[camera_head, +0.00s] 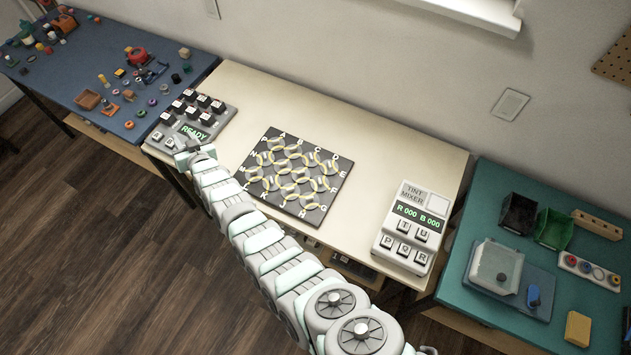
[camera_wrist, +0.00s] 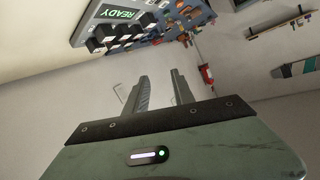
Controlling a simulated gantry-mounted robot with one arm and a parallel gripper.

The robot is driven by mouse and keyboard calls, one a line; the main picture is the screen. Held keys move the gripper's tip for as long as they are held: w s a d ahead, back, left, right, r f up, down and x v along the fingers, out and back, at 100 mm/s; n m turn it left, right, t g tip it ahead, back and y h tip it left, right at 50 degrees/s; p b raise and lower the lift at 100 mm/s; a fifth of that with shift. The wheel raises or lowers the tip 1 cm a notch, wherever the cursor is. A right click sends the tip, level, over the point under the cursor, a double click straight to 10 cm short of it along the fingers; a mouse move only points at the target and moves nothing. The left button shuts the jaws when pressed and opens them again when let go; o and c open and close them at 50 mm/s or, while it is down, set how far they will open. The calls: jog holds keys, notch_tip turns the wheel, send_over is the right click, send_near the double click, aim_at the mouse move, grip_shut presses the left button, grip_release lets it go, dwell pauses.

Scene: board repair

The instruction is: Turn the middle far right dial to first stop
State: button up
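The black board (camera_head: 325,212) lies flat on the cream table, with white letters around its edge. Round discs crossed by yellow arcs cover it, several in number; I take these as the dials. The ones at its right side show near the letters E and F, but their exact settings are too small to read. My gripper (camera_head: 190,155) is at the front edge of the keypad console, left of the board and apart from it. In the wrist view my gripper (camera_wrist: 160,76) is open, with nothing between its fingers. The board does not show in that view.
The keypad console (camera_head: 222,122) with black keys and a green READY display is close to my gripper. It also shows in the wrist view (camera_wrist: 92,14). A tint mixer (camera_head: 411,192) stands right of the board. Cluttered blue (camera_head: 50,72) and teal (camera_head: 465,268) tables flank the cream one.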

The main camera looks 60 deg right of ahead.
jog(key=s+d+f+g+y+b, duration=0.1)
jog(key=s+d+f+g+y, duration=0.2)
jog(key=d, duration=0.4)
jog(key=m+g+y+b, duration=0.1)
jog(key=g+y+b, duration=0.35)
jog(key=g, duration=0.55)
send_over(320, 180)
notch_tip(320, 180, down, 4)
jog(key=shift+h, duration=0.35)
notch_tip(320, 180, down, 9)
jog(key=shift+a+f+b, duration=0.1)
jog(key=shift+b, duration=0.5)
jog(key=shift+f, duration=0.55)
jog(key=shift+c, duration=0.3)
grip_shut()
